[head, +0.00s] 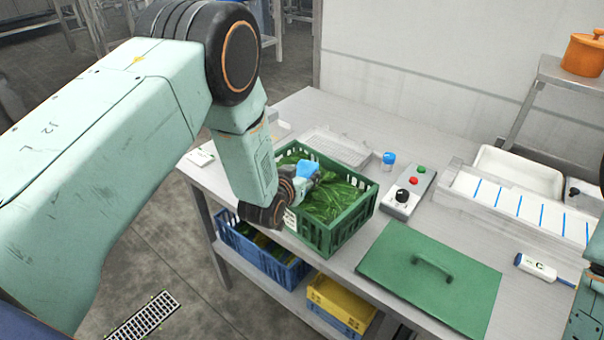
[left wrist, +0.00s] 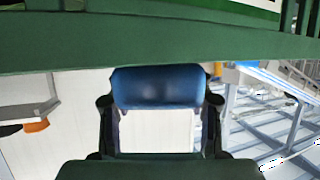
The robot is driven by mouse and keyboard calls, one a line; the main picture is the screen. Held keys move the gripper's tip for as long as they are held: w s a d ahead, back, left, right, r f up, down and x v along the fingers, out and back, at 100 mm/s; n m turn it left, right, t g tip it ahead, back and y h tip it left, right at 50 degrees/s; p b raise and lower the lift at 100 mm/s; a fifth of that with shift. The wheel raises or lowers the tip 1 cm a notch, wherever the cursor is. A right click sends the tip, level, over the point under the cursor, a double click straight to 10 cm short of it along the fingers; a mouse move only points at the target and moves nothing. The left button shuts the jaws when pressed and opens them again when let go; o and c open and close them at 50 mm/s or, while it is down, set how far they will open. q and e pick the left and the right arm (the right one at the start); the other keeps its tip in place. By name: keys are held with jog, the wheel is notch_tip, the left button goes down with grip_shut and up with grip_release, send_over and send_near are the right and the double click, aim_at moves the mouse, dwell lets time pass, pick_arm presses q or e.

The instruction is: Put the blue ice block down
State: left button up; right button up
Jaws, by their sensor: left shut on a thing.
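The blue ice block (head: 307,169) is held in my left gripper (head: 300,184), over the green crate (head: 345,228) of leafy greens (head: 325,203). In the left wrist view the blue block (left wrist: 157,86) sits between the two dark fingers, and a green band crosses the top of the picture. My left gripper is shut on the block. I cannot tell whether the block touches the greens below it. My right gripper is not in view; only part of my right arm shows at the right edge.
A green lid (head: 432,283) with a handle lies right of the crate. A control box (head: 409,195), a blue-capped jar (head: 388,161) and a clear tray (head: 336,146) stand behind. A white tray (head: 520,172) and blue-lined trough (head: 515,204) are at right. Blue (head: 262,255) and yellow crates (head: 340,303) sit below.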

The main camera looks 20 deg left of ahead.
pick_arm(q)
jog(key=shift+s+r, duration=0.15)
jog(key=shift+r, duration=0.05)
jog(key=shift+f, duration=0.3)
jog(key=o, duration=1.1)
jog(key=shift+w+a+f, duration=0.1)
jog(key=shift+w, duration=0.15)
jog(key=shift+o, duration=0.8)
jog(key=shift+s, duration=0.1)
jog(key=shift+s+r, duration=0.15)
jog(key=shift+r, duration=0.05)
